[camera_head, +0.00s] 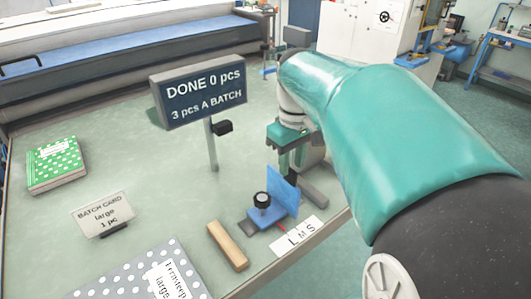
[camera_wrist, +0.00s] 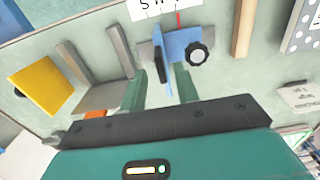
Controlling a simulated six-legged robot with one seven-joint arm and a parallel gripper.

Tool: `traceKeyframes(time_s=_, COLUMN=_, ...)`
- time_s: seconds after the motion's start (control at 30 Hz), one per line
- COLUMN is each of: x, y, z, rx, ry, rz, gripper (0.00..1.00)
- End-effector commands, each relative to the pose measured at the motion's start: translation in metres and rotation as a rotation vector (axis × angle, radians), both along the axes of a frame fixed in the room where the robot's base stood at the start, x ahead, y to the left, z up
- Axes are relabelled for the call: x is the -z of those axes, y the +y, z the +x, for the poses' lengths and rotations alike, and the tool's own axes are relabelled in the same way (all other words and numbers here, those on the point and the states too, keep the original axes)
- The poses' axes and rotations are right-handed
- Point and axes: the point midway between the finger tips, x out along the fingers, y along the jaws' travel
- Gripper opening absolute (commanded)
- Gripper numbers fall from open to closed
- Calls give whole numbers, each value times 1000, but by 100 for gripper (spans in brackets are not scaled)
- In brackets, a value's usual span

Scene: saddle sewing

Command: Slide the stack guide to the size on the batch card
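The stack guide (camera_head: 265,217) is a blue slide with a black knob and an upright blue plate, on a grey rail near the table's front edge. It also shows in the wrist view (camera_wrist: 181,44). A white scale card (camera_head: 299,236) reads L, M, S. A red pointer (camera_wrist: 179,19) lies at the card's right part in the wrist view; I cannot tell which letter it marks. The batch card (camera_head: 103,214) reads "large, 1 pc". My gripper (camera_wrist: 161,80) is open, with its green fingers apart on either side of the plate in the picture; contact is unclear.
A sign (camera_head: 200,93) on a post reads "DONE 0 pcs, 3 pcs A BATCH". A wooden bar (camera_head: 228,246) lies left of the guide. A dotted grey booklet (camera_head: 135,277) and a green one (camera_head: 56,165) lie left. A yellow block (camera_wrist: 41,85) shows in the wrist view.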

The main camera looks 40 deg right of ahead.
Motion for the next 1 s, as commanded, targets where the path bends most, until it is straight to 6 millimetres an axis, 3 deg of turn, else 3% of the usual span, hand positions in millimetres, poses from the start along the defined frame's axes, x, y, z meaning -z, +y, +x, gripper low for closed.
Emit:
traceKeyframes(time_s=0.3, x=-72, y=0, z=1, rx=0, ry=-4, rz=-2, gripper=31)
traceKeyframes(time_s=0.5, x=-101, y=0, z=1, rx=0, ry=-2, rz=-1, gripper=31)
traceKeyframes(time_s=1.0, x=-108, y=0, z=0, rx=0, ry=-1, rz=0, gripper=31)
